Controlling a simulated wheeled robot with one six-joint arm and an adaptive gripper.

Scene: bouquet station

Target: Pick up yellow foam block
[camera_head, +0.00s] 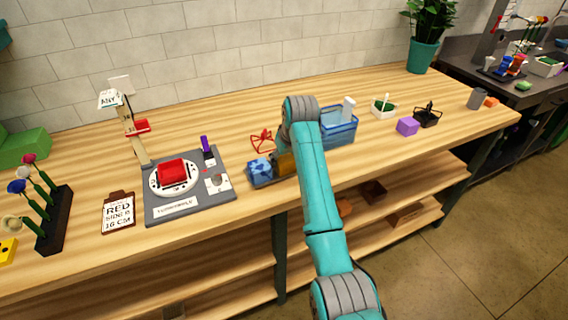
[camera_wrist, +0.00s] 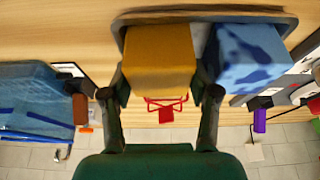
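The yellow foam block (camera_wrist: 158,72), ochre in colour, sits in a dark shallow tray (camera_wrist: 290,20) beside a blue patterned block (camera_wrist: 248,58). In the head view the yellow block (camera_head: 287,164) is partly hidden by my arm, with the blue block (camera_head: 260,168) to its left. My gripper (camera_wrist: 163,95) is open, with one finger on each side of the yellow block. The left finger is close to the block's edge; a narrow gap shows at the right finger. Contact cannot be told. In the head view my fingers are mostly hidden behind my arm.
A blue basket (camera_head: 338,128) stands just right of my arm. A red wire holder (camera_head: 262,140) is behind the tray. A grey board with a red block (camera_head: 171,171) lies to the left. A purple block (camera_head: 408,126) stands farther right.

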